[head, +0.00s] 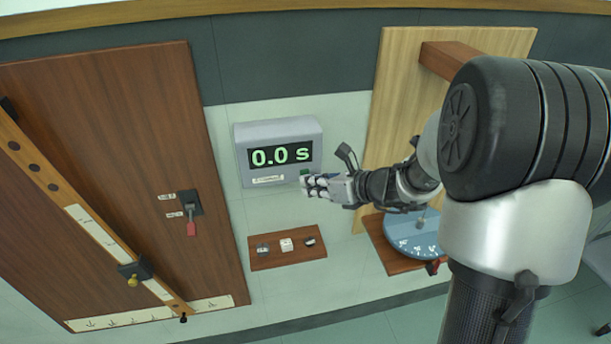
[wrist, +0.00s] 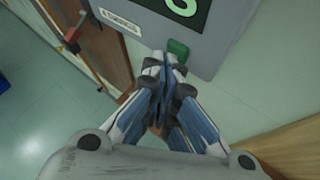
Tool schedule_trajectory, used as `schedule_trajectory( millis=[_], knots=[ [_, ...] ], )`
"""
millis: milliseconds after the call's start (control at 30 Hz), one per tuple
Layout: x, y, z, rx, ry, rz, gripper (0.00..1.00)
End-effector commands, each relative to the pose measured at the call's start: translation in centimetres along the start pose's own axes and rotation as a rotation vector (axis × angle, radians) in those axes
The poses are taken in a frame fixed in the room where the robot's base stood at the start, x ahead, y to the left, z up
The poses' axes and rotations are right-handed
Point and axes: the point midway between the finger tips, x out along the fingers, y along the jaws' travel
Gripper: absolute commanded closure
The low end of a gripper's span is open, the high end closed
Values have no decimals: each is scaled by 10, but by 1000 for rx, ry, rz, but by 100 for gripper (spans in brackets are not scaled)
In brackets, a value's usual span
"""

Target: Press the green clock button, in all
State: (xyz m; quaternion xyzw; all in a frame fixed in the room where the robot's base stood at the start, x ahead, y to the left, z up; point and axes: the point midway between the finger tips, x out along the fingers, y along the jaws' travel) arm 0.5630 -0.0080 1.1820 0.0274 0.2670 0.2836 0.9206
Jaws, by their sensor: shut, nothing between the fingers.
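The grey clock box (head: 278,130) hangs on the pale wall and its display reads 0.0 s in green. The green button (wrist: 178,48) is on the clock's lower face in the wrist view. In the head view a bit of the green button (head: 304,172) shows just above my fingertips. My gripper (head: 306,186) is shut and empty, its fingers pointing at the clock's lower right edge. In the wrist view my fingertips (wrist: 157,62) are right beside the button, just below and left of it; whether they touch it I cannot tell.
A wooden panel (head: 110,150) with a red-handled switch (head: 191,222) stands at left. A small brown shelf (head: 290,262) with several small items sits below the clock. A blue dial (head: 405,236) on a wooden base is at right, beneath my arm. The wall between clock and shelf is clear.

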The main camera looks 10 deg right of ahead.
Motion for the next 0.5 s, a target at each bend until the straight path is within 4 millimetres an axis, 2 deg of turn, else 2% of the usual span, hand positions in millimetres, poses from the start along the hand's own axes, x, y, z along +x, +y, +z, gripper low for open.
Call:
schedule_trajectory(
  millis=[500],
  knots=[
    [-12,9,-9,1,0,0,100]
  ],
)
